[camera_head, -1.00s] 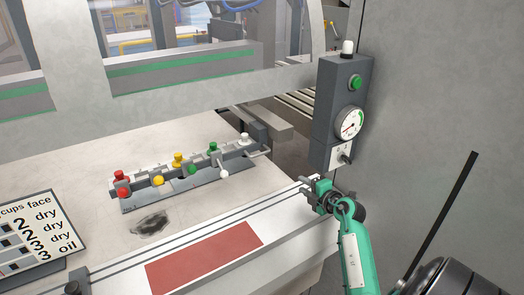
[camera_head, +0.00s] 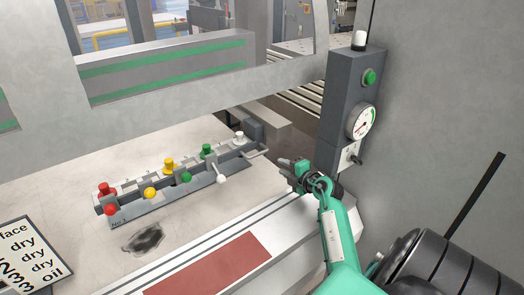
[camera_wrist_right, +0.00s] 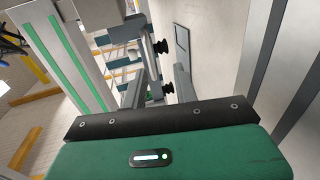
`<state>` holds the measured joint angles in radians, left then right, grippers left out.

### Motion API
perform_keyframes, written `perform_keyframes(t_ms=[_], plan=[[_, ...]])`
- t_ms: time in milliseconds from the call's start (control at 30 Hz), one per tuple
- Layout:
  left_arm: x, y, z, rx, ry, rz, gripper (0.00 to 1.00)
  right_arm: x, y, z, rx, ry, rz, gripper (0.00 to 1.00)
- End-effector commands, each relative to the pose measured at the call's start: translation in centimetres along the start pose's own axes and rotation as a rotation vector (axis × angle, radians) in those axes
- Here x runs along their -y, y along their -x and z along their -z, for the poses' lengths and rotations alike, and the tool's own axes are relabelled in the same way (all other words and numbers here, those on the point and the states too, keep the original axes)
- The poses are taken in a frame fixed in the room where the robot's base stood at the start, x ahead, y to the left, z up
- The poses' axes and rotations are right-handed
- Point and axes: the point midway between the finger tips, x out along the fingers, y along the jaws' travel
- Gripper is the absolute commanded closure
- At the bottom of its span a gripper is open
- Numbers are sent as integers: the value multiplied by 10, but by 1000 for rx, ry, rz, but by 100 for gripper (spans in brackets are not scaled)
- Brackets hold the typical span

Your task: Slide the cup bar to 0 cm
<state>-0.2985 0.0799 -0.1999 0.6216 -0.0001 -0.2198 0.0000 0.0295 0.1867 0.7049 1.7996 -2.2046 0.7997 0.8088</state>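A grey bar (camera_head: 180,194) with red, yellow, green and white knobs lies on the pale table. I take it to be the cup bar. A lever with a white ball end (camera_head: 220,179) sticks out near its right end. A label on its left end reads "No.1". My right gripper (camera_head: 287,165) is to the right of the bar's right end, apart from it. Dark round cups or knobs (camera_wrist_right: 162,46) show beyond the fingertips. My left gripper is not in view.
A control box (camera_head: 347,110) with a gauge and a green button stands right of the table. A sign (camera_head: 30,255) with "dry" and "oil" lies front left. A red strip (camera_head: 207,268) lies along the front. A machine frame crosses behind.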

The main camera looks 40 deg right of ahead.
Motion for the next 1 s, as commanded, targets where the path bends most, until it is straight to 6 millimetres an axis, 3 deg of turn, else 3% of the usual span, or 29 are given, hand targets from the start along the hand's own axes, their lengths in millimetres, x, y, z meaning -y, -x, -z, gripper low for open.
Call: perform_keyframes(t_ms=[200, 600, 1000], plan=[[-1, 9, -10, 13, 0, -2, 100, -12, -40, 0, -1, -3, -2, 70], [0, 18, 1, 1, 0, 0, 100, -25, -107, 0, -1, -2, -1, 70], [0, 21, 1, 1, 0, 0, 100, -24, -118, 0, 1, 0, -1, 70]])
